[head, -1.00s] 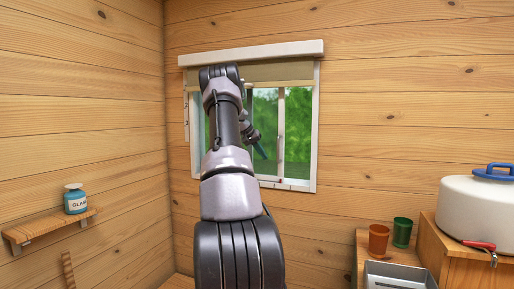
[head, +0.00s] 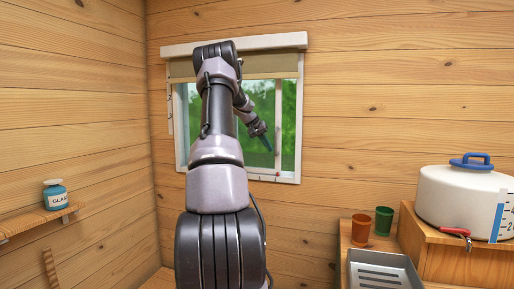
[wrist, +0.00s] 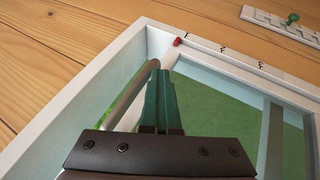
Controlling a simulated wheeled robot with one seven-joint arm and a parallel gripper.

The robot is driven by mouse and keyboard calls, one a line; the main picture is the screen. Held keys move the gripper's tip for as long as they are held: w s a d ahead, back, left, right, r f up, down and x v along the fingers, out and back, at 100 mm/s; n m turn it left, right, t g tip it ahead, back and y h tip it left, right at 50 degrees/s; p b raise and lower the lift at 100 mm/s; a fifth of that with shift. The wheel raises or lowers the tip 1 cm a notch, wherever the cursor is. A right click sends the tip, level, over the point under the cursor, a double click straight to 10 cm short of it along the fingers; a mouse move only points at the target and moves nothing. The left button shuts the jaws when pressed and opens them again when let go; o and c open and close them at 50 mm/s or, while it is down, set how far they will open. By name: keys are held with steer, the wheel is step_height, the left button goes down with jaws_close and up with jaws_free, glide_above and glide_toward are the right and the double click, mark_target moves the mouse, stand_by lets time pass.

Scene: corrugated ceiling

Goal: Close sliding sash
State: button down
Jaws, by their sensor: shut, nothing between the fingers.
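The white window frame (head: 181,150) is set in the far wall, with green foliage behind its glass. A pale upright sash bar (head: 278,125) stands in its right part; a pale upright also shows in the wrist view (wrist: 272,140). My gripper (head: 267,143) is at the lower right of the window. In the wrist view its green fingers (wrist: 161,100) are together and empty. A curved grey handle-like rod (wrist: 133,97) runs just left of the fingers; I cannot tell whether they touch. My arm hides the window's left middle.
A beige blind (head: 270,66) hangs at the window top. A red marker (wrist: 180,41) sits on the numbered frame edge. At right are the brown cup (head: 361,230), green cup (head: 384,221), metal tray (head: 385,272) and white tank (head: 455,205). A jar (head: 55,196) stands on the left shelf.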

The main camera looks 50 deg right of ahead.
steer(key=s+d, duration=0.2)
steer(key=s, duration=0.5)
steer(key=shift+d, duration=0.4)
steer(key=shift+s, duration=0.15)
